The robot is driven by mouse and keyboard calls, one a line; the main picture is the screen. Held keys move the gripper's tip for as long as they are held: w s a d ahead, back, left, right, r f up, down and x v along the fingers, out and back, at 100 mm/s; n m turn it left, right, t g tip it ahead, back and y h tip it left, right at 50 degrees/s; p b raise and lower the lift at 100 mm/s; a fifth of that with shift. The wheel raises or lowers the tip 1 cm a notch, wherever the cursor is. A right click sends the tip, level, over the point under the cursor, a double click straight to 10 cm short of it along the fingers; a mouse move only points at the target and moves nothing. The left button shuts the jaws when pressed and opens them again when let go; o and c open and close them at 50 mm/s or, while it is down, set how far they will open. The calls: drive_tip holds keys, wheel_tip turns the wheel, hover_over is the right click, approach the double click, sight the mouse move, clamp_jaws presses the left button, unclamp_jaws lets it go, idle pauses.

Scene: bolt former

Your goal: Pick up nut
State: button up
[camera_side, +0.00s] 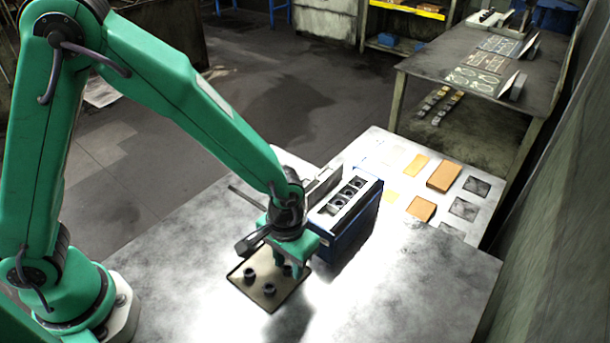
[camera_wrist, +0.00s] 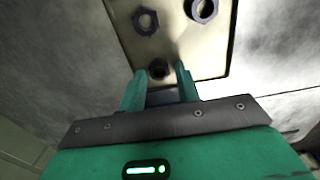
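Dark hex nuts lie on a beige square tray (camera_side: 251,291). In the side view one nut (camera_side: 249,274) is at the left, another nut (camera_side: 269,290) is nearer the front, and a third nut (camera_side: 287,271) is partly hidden by my gripper. My gripper (camera_side: 289,272) points down over the tray's right part. In the wrist view the gripper (camera_wrist: 160,68) has its two green fingers apart, with a nut (camera_wrist: 158,69) between or just beyond the tips. Contact cannot be made out. Two more nuts, one left (camera_wrist: 146,20) and one right (camera_wrist: 203,9), lie farther off.
A blue box (camera_side: 357,228) with a row of dark slots on top stands close to the right of my gripper. Orange blocks (camera_side: 444,177) and dark square plates lie farther right. The table front (camera_side: 400,300) is clear.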

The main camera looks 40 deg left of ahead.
sight(290, 267)
clamp_jaws()
drive_tip(key=shift+r, duration=0.1)
idle(0.3)
drive_tip(key=shift+r, duration=0.8)
wheel_tip(290, 267, up, 2)
drive_tip(key=shift+r, duration=0.15)
drive_tip(key=s+d+r, duration=0.5)
drive_tip(key=s+r, duration=0.2)
drive_tip(key=s, duration=0.3)
drive_tip(key=shift+s, duration=0.25)
drive_tip(key=shift+d, duration=0.1)
drive_tip(key=shift+w, duration=0.1)
